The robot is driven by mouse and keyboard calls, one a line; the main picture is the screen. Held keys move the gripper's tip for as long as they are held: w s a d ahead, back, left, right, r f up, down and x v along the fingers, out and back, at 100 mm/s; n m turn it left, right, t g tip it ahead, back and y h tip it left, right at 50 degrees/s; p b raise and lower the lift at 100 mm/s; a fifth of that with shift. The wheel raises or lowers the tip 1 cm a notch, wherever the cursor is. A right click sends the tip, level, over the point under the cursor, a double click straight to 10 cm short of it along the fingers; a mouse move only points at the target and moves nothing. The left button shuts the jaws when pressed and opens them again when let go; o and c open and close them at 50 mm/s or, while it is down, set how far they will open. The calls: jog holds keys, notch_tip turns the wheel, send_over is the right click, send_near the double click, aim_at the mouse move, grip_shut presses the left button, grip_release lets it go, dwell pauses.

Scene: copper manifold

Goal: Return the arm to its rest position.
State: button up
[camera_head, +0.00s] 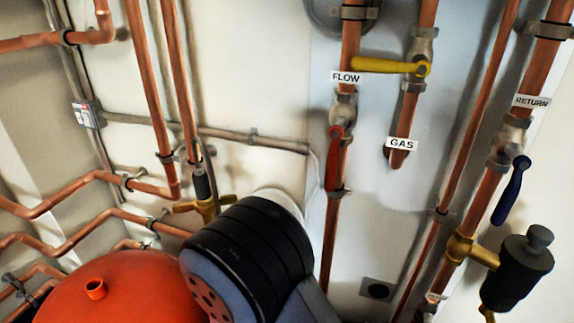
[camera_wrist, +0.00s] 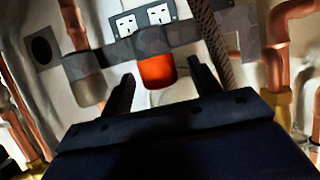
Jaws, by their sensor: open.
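My gripper (camera_wrist: 162,70) shows in the wrist view with its two dark fingers apart. No object is visibly held between them. Beyond the fingers an orange-red cylinder (camera_wrist: 156,72) hangs below a mottled grey bar (camera_wrist: 185,35); I cannot tell the distance from it to the fingertips. My arm shows as a dark, banded joint at the lower middle of the head view. My gripper is not visible in the head view.
Copper pipes run over the wall, with a red lever (camera_head: 334,158), yellow lever (camera_head: 390,66) and blue lever (camera_head: 511,190). A red vessel (camera_head: 130,290) stands beside my arm. The wrist view shows a grey cylinder (camera_wrist: 90,88), braided hose (camera_wrist: 212,35) and brass fitting (camera_wrist: 278,103).

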jog(key=b+x, duration=0.1)
jog(key=x, duration=0.1)
jog(key=shift+w+d+f, duration=0.1)
jog(key=shift+w+f, duration=0.15)
jog(key=shift+w, duration=0.05)
jog(key=shift+r, duration=0.35)
